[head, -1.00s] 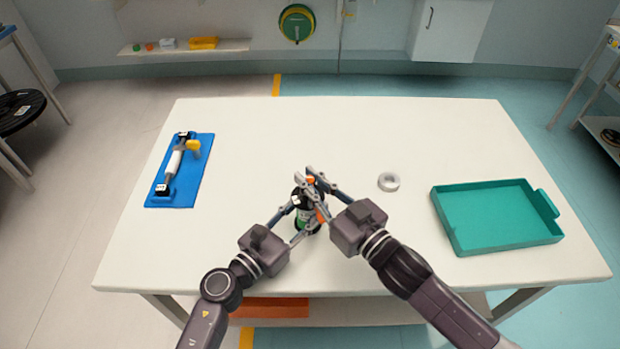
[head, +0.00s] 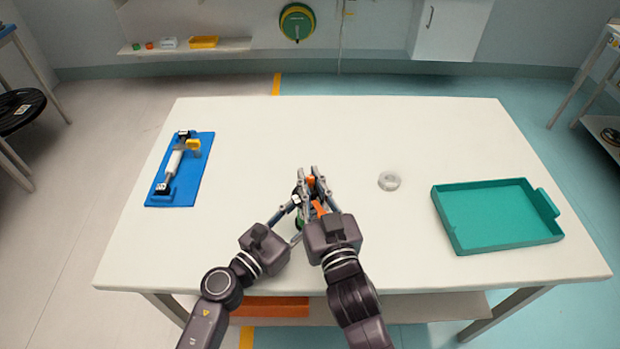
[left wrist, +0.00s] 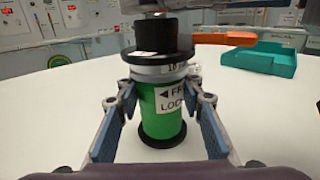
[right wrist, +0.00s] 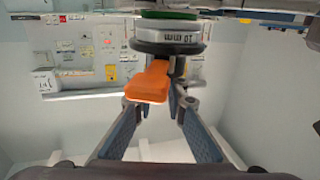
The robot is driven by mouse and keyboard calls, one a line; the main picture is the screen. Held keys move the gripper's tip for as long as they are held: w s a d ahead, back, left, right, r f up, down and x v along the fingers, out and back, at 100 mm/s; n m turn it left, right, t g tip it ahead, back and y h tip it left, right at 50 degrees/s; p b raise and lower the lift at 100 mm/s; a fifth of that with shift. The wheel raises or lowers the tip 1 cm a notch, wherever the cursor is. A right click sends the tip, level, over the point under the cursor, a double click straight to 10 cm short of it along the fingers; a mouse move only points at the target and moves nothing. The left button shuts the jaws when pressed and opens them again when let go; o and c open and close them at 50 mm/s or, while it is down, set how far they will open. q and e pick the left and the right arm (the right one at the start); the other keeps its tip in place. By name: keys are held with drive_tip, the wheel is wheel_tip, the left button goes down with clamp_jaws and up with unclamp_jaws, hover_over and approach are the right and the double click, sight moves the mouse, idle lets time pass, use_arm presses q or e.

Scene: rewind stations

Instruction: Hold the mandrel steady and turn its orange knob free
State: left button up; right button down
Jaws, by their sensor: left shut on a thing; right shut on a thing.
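The mandrel (left wrist: 160,112) stands upright on the table, with a green body, black flanges and a white label with an arrow. In the head view it is mostly hidden by my grippers. My left gripper (head: 297,212) is shut on the mandrel, one finger on each side of its body. The orange knob (right wrist: 147,83) sticks out sideways at the mandrel's top, and its arm also shows in the left wrist view (left wrist: 225,38). My right gripper (head: 312,178) is shut on the knob, though its exact contact is partly hidden.
A blue board (head: 202,174) with a white roller and yellow part lies at the left. A grey ring (head: 389,181) lies right of my grippers. A teal tray (head: 447,232) sits at the right. The table (head: 330,130) is clear behind the mandrel.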

drive_tip(key=shift+r, duration=0.25)
drive_tip(key=c, duration=2)
unclamp_jaws()
drive_tip(key=shift+c, duration=0.2)
drive_tip(key=shift+o, duration=0.7)
drive_tip(key=shift+f, duration=0.15)
drive_tip(key=v, duration=1.2)
drive_tip(key=shift+c, duration=0.6)
